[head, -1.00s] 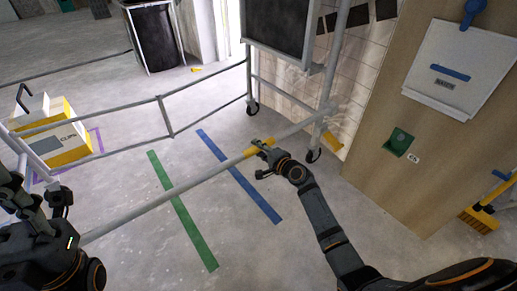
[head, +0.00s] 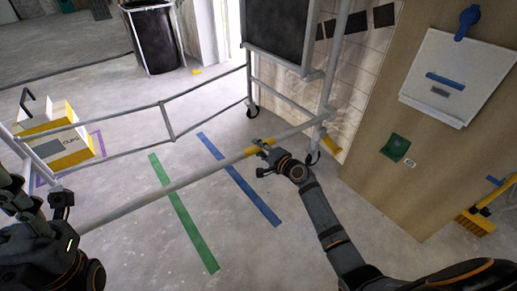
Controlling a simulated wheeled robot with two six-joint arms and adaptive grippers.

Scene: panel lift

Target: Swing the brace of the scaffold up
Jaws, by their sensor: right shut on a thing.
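The brace (head: 165,188) is a long grey bar with a yellow band (head: 250,152). It runs from the lower left up to the scaffold (head: 329,85) post at the right. My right gripper (head: 264,158) is shut on the brace at the yellow band. My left gripper (head: 40,200) is at the left edge, near the lower left end of the brace. Its fingers are partly cut off by the frame, and I cannot tell if it is open or shut.
A yellow and white box (head: 58,140) stands on the floor at the left. A black bin (head: 155,40) is at the back. A wooden panel (head: 385,190) and a yellow broom (head: 474,221) are at the right. Green tape (head: 184,213) and blue tape (head: 238,178) mark the open floor.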

